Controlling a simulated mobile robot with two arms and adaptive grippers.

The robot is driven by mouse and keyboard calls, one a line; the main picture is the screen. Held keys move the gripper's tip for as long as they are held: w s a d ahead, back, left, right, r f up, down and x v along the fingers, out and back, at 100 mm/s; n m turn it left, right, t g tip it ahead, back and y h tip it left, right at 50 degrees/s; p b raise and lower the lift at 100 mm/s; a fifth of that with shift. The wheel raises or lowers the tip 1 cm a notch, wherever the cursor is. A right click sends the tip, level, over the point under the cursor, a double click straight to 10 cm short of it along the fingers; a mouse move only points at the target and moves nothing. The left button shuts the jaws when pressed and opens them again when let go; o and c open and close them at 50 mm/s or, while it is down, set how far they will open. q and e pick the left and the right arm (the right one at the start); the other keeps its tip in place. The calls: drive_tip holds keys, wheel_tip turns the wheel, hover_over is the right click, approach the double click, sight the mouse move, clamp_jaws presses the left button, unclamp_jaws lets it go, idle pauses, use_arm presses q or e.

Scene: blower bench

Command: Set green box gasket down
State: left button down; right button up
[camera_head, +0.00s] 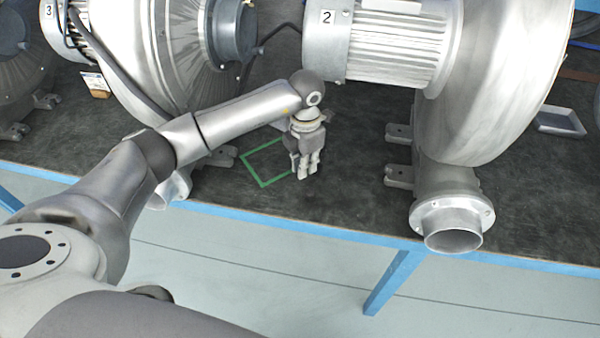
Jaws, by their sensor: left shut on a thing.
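A green square outline (262,181) lies on the dark bench top between two blowers. My left gripper (307,174) points down over the right side of this outline, its fingers covering part of that side. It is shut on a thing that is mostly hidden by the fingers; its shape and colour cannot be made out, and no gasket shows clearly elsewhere. I cannot tell whether the held thing touches the bench. My right gripper is not in view.
The blower marked 2 (470,75) stands right of the gripper, its open outlet (453,240) beyond the bench's blue front edge (340,236). The blower marked 3 (150,50) stands left, partly behind my arm. A metal tray (560,123) lies far right.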

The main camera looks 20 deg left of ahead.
sight(304, 183)
use_arm(q)
wheel_tip(304, 183, down, 4)
drive_tip(key=shift+r, duration=0.15)
drive_tip(key=shift+f, duration=0.35)
drive_tip(key=c, duration=1.7)
unclamp_jaws()
drive_tip(key=shift+c, duration=0.2)
drive_tip(key=shift+r, duration=0.1)
wheel_tip(304, 183, up, 12)
drive_tip(key=shift+f+b, duration=0.1)
drive_tip(key=shift+b, duration=0.6)
